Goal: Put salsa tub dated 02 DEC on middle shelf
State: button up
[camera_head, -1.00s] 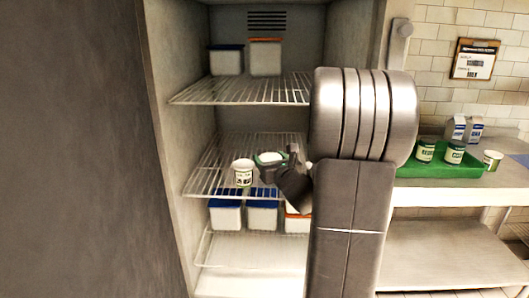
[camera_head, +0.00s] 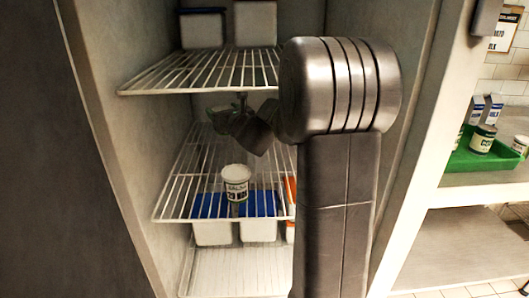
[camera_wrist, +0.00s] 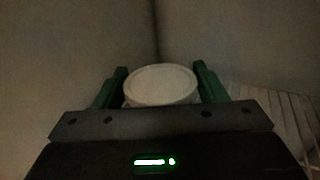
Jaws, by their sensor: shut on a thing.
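My gripper (camera_head: 226,116) is inside the tall cabinet, above the rear part of the middle shelf (camera_head: 180,185). In the wrist view my gripper (camera_wrist: 160,72) has its green fingers on both sides of a tub with a round pale lid (camera_wrist: 161,84) and is shut on it. The held tub's label is not visible, so its product and date cannot be read. In the head view my arm and wrist hide most of it. Another white tub (camera_head: 236,184) stands upright near the front of the middle shelf; its dark print is too small to read.
The top shelf (camera_head: 200,75) carries white containers. Blue-lidded containers (camera_head: 212,230) sit below the middle shelf. On the counter at the right, a green tray (camera_head: 480,160) holds a tub and cartons. The cabinet's left wall (camera_head: 105,100) is close to the shelves.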

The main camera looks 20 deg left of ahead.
jog(key=w+d+v, duration=0.2)
jog(key=w+v, duration=0.1)
jog(key=v, duration=1.6)
notch_tip(320, 180, down, 6)
jog(key=b, duration=0.3)
jog(key=shift+w+d+f, duration=0.1)
jog(key=shift+w+f, duration=0.05)
jog(key=shift+f, duration=0.3)
jog(key=shift+d, duration=0.15)
jog(key=shift+f+b, duration=0.2)
jog(key=shift+b, duration=0.2)
jog(key=o, duration=1.2)
jog(key=shift+c, duration=0.2)
